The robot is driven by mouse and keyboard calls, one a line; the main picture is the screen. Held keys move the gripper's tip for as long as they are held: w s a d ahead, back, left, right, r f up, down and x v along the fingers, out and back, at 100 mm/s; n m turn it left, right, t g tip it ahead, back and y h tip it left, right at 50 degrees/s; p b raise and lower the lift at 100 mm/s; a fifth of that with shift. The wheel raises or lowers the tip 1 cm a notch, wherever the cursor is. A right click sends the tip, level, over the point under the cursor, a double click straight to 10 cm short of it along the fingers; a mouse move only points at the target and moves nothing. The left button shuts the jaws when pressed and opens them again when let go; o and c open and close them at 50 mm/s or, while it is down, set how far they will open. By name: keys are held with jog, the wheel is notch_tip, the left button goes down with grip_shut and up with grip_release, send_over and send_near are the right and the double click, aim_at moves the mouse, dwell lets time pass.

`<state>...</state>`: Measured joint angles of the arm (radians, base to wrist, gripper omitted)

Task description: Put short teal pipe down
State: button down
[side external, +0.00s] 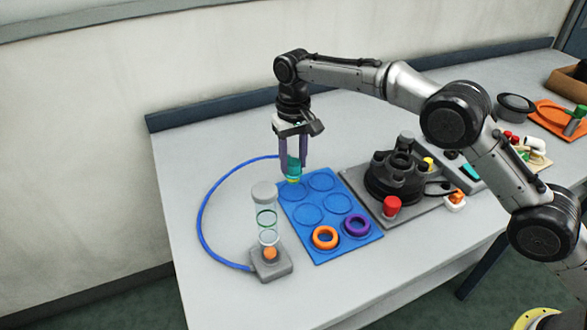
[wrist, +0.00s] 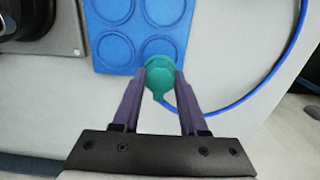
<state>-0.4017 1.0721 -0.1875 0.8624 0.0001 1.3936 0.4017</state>
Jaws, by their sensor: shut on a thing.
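My gripper (side external: 292,160) has purple fingers and is shut on the short teal pipe (side external: 293,167). The pipe is upright, with a yellow band at its lower end, over the back left corner of the blue tray (side external: 301,194). I cannot tell whether its lower end touches the tray. In the wrist view my gripper (wrist: 160,80) holds the teal pipe (wrist: 159,72) between its fingertips, seen from above, at the edge of the blue tray (wrist: 99,46). The pipe hides part of the tray there.
An orange ring (side external: 325,238) and a purple ring (side external: 357,226) lie in the tray's front row. A clear tube stand (side external: 270,262) with a blue hose (side external: 202,212) is left of the tray. A black machine (side external: 393,178) and red knob (side external: 391,207) stand to the right.

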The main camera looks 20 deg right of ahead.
aim_at(293, 162)
jog(key=shift+f, duration=1.5)
jog(key=shift+f, duration=0.15)
jog(key=shift+c, duration=2.2)
grip_release()
notch_tip(293, 162, up, 11)
jog(key=shift+f, duration=0.1)
jog(key=shift+r, duration=0.7)
jog(key=shift+r, duration=0.1)
